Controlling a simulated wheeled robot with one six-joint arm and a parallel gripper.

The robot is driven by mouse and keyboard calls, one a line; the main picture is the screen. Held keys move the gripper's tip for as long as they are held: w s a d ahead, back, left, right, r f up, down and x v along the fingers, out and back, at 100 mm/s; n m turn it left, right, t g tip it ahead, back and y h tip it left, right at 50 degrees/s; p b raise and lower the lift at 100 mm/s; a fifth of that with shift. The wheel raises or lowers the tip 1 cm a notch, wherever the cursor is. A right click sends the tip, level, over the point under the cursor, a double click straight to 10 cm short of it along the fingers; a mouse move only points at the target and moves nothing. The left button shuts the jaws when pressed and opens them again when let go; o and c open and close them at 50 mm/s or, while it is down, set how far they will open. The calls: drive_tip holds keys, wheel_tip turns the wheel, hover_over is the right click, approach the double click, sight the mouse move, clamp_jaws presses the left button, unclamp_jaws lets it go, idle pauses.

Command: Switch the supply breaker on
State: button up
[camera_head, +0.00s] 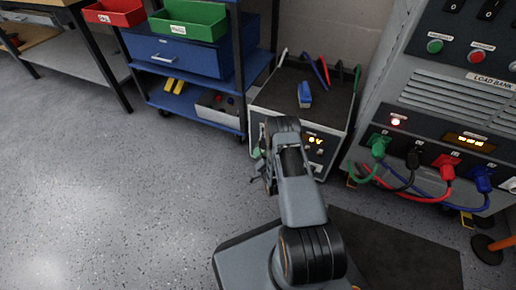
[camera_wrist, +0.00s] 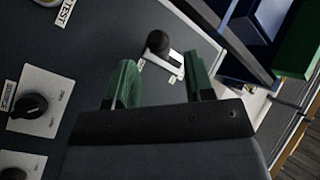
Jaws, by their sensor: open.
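In the wrist view, a lever with a round black knob (camera_wrist: 157,42) stands on a dark panel (camera_wrist: 95,40), beside a white plate (camera_wrist: 177,64). I take it to be the supply breaker, but its label is too small to read. My gripper (camera_wrist: 160,75) is open, with one green finger on each side of the lever's line. The knob shows a little beyond the fingertips, between them, and nothing is held. In the head view, my arm hides most of the front of the grey unit (camera_head: 335,147) with the lit display, and the lever cannot be made out there.
Rotary knobs (camera_wrist: 32,104) sit on the panel at left in the wrist view. In the head view, the load bank (camera_head: 450,95) with several coloured cables stands at right. A blue cart (camera_head: 190,58) with bins stands behind at left. The floor at left is clear.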

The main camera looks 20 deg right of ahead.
drive_tip(key=shift+w+d+b, duration=0.2)
drive_tip(key=shift+w+b, duration=0.2)
drive_tip(key=shift+w, duration=0.95)
drive_tip(key=shift+w+d+b, duration=0.15)
drive_tip(key=shift+w+b, duration=0.25)
drive_tip(key=shift+w, duration=0.95)
drive_tip(key=shift+c, duration=0.2)
clamp_jaws()
